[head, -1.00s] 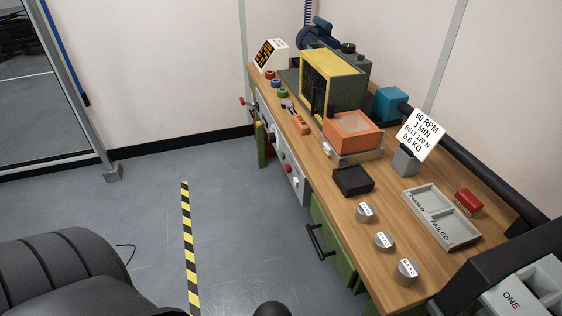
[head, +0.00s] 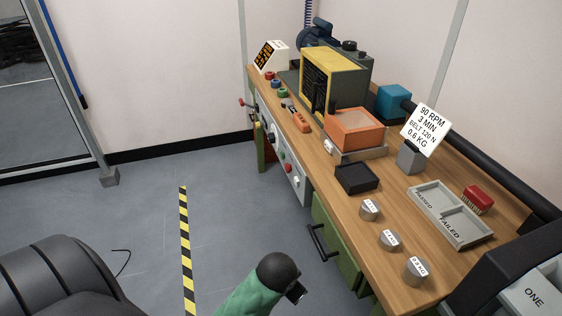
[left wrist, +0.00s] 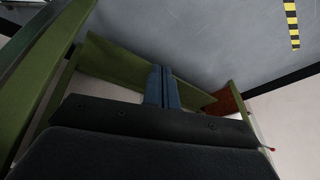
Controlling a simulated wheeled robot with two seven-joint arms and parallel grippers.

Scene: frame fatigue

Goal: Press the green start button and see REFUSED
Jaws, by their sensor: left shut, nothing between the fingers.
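A green button (head: 283,93) sits on the far left part of the bench top, in a row with a red button (head: 269,75) and a blue button (head: 276,84). Beside them stands a white box with a dark display (head: 267,56); its amber text is too small to read. In the left wrist view my left gripper (left wrist: 162,72) is shut and empty, its two blue fingers together, with green bench-like panels around it. It appears well away from the buttons. I cannot make out its fingers in the head view. My right gripper is not in view.
The wooden bench (head: 340,204) carries a yellow-fronted machine (head: 318,80), an orange box (head: 354,128), a black tray (head: 357,178), several weights and a sign (head: 426,129). A black handle (head: 318,240) juts from its front.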

